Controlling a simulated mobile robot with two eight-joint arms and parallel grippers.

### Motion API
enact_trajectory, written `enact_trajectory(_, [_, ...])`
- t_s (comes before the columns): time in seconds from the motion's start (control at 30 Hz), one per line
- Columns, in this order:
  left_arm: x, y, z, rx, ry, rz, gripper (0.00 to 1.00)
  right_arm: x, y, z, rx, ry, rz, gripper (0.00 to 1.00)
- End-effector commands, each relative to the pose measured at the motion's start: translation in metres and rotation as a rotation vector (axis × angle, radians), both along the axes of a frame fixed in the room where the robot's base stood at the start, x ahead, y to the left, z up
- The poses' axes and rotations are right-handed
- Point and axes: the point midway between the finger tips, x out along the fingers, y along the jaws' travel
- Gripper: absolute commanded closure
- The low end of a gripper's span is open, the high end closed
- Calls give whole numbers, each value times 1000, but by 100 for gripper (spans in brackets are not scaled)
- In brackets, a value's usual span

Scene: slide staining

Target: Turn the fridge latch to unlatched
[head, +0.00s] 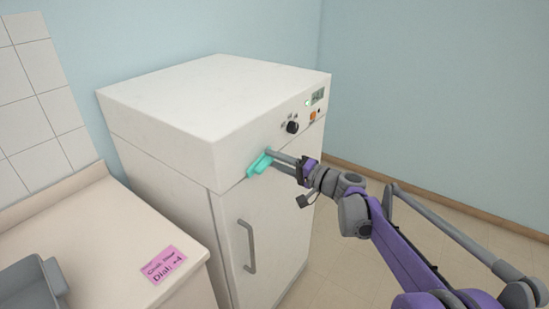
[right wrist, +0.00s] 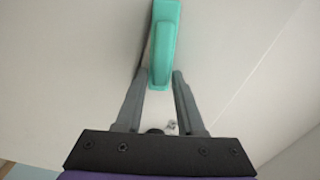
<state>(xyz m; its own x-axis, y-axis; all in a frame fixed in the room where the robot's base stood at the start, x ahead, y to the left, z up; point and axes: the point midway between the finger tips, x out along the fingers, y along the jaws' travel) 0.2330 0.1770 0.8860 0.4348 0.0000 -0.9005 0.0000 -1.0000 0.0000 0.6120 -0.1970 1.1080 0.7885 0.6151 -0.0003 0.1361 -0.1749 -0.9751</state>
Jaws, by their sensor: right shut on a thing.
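The white fridge (head: 240,109) stands against the blue wall. Its teal latch (head: 259,164) sits at the upper left of the front, by the seam above the door (head: 285,220). The latch slants in the head view; in the right wrist view (right wrist: 164,45) it is a long teal bar. My right gripper (head: 271,156) reaches it from the right and is shut on it. My left gripper is not in view.
A black dial (head: 292,127), an orange button (head: 312,116) and a small display (head: 318,96) are on the fridge front. A grey door handle (head: 247,247) is below. A counter (head: 110,230) with a pink note (head: 163,264) and a grey tray (head: 28,282) stands left.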

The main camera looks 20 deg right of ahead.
Motion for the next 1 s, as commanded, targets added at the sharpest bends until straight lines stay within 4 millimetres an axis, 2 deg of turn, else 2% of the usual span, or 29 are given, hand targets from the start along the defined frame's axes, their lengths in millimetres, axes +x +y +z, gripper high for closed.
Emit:
enact_trajectory(0.4, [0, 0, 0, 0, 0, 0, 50, 1, -1, -6, 162, 127, -1, 100])
enact_trajectory(1.0, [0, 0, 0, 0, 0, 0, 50, 0, -1, -7, 189, 148, -1, 100])
